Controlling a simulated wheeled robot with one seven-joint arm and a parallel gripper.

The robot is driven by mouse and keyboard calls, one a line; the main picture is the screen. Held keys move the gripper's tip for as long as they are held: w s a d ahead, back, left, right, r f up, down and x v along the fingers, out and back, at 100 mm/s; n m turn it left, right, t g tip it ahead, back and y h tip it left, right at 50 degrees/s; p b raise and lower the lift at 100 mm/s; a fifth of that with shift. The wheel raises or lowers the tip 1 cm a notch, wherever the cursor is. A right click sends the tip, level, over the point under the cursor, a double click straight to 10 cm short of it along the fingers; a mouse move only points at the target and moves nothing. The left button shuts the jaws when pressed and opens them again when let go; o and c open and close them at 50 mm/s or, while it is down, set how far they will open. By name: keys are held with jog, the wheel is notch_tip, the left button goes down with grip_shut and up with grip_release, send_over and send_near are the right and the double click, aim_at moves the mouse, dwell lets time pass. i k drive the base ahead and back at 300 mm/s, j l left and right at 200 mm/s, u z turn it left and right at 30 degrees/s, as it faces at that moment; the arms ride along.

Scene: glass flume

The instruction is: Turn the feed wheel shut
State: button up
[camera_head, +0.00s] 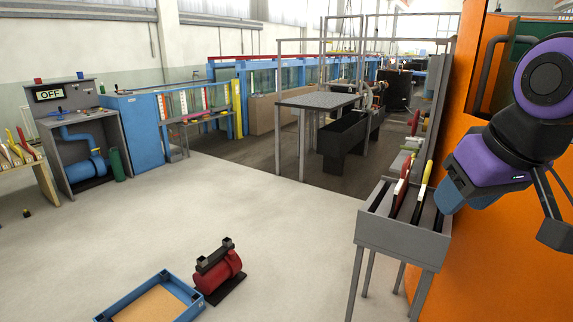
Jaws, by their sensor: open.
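I cannot pick out the feed wheel for certain. A blue pump (88,166) stands in a grey cabinet (66,103) at the far left, under a panel reading OFF; no wheel shows clearly on it. My gripper (554,228) is at the right edge, partly cut off, beside the orange wall. It is open, with nothing visible in it, and far from the pump cabinet. My purple and blue arm links fill the upper right.
A grey stand (403,240) with upright tools is below my arm. A red motor (219,272) and a blue tray (152,301) lie on the floor in front. The long glass flume (262,80) runs along the back. The middle floor is clear.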

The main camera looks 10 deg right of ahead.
aim_at(414, 123)
jog(key=i+j+z, duration=0.8)
jog(key=z, duration=0.15)
jog(key=i+j+z, duration=0.45)
jog(key=j, duration=0.2)
jog(key=i+j+z, duration=0.2)
jog(key=i+j, duration=0.2)
jog(key=j, duration=0.25)
jog(key=i+j+z, duration=0.1)
jog(key=j, duration=0.25)
jog(key=i+j+z, duration=0.15)
jog(key=i+j, duration=0.15)
jog(key=i+j+z, duration=0.1)
jog(key=j, duration=0.35)
jog(key=j+u, duration=0.2)
jog(key=u, duration=0.25)
jog(key=k+j+u, duration=0.1)
jog(key=j+u, duration=0.15)
jog(key=u, duration=0.25)
